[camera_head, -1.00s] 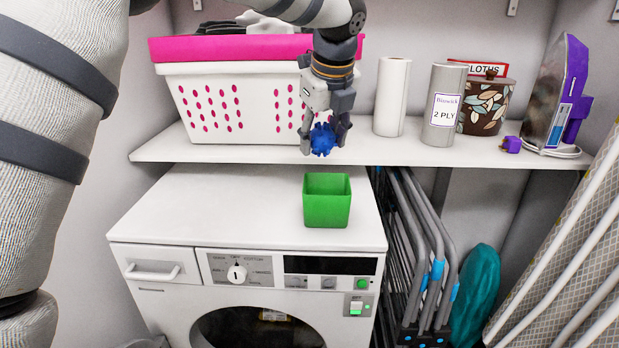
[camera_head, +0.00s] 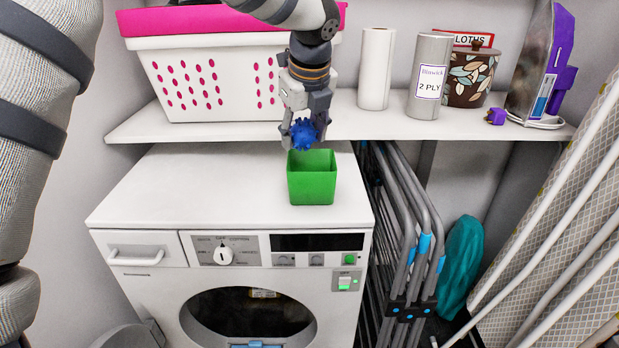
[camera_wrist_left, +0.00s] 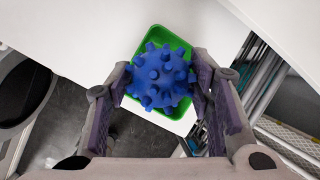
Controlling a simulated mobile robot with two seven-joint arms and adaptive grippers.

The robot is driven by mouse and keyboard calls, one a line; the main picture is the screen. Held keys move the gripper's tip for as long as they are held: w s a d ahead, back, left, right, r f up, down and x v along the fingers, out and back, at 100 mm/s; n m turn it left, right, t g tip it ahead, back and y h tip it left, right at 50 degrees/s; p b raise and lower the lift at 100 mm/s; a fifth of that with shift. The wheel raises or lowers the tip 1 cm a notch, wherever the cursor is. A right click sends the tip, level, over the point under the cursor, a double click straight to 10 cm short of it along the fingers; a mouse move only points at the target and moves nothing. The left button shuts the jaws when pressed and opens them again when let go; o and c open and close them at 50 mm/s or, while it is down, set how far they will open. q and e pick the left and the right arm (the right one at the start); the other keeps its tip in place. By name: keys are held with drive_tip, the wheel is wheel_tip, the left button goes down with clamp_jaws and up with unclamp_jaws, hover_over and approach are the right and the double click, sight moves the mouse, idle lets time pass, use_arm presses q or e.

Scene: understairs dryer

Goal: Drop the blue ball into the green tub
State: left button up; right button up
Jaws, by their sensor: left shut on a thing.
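The blue ball (camera_head: 304,137) is knobbly and sits between the fingers of my left gripper (camera_head: 305,134), which is shut on it. The ball also shows in the left wrist view (camera_wrist_left: 161,78), between both fingers. The green tub (camera_head: 312,188) is an open square tub on the white machine's top, near its front right edge. In the head view the ball is just above the tub's back rim. In the left wrist view the ball covers much of the tub (camera_wrist_left: 186,50), whose rim shows around it. My right gripper is not in view.
The white dryer (camera_head: 180,190) has clear top space left of the tub. Folded grey frames (camera_head: 405,230) stand right of the dryer.

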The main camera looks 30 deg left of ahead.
use_arm(q)
drive_tip(key=o, duration=1.2)
drive_tip(key=v, duration=1.2)
